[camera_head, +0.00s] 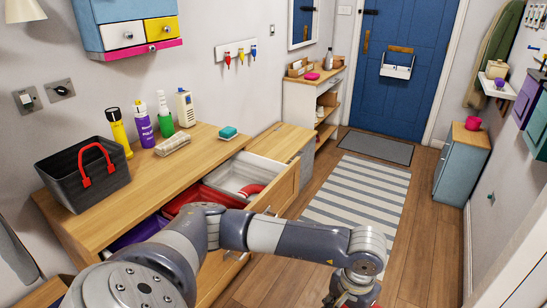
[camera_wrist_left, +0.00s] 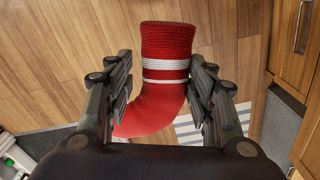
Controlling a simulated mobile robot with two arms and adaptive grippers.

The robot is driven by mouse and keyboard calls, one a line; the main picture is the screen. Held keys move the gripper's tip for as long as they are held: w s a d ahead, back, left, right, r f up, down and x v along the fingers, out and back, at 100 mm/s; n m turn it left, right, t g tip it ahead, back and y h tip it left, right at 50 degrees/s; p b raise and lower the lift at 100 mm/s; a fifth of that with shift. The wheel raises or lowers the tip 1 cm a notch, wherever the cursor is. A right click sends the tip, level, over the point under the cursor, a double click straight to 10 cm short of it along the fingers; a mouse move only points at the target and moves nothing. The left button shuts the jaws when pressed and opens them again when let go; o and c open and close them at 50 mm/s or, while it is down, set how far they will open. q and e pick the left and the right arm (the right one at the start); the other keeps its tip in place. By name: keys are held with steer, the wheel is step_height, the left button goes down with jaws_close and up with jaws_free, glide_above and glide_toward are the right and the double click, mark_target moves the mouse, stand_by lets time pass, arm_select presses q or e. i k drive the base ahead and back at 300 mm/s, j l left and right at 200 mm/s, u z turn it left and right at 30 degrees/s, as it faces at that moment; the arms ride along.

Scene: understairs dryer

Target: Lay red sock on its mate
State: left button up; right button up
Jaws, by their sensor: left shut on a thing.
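A red knitted sock (camera_wrist_left: 163,85) with two white bands hangs between the fingers of my left gripper (camera_wrist_left: 162,90) in the left wrist view. The gripper is shut on it. In the head view my left gripper (camera_head: 350,297) is at the bottom edge, over the floor, right of the open drawer (camera_head: 283,190); the sock is mostly hidden there. A curved red thing (camera_head: 250,190), which looks like another sock, lies in the drawer's pale grey compartment (camera_head: 238,172). My arm covers part of the drawer. My right gripper is not in view.
The drawer also has a red compartment (camera_head: 192,196) and a purple one (camera_head: 142,232). A striped rug (camera_head: 355,190) lies on open floor.

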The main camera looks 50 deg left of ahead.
mark_target(251, 193)
steer(key=i, duration=1.75)
steer(key=i+u, duration=0.35)
steer(key=i+l+u, duration=0.1)
steer(key=u, duration=0.3)
steer(key=i+l+u, duration=0.2)
steer(key=u, duration=0.15)
steer(key=i+u, duration=0.1)
steer(key=u, duration=1.7)
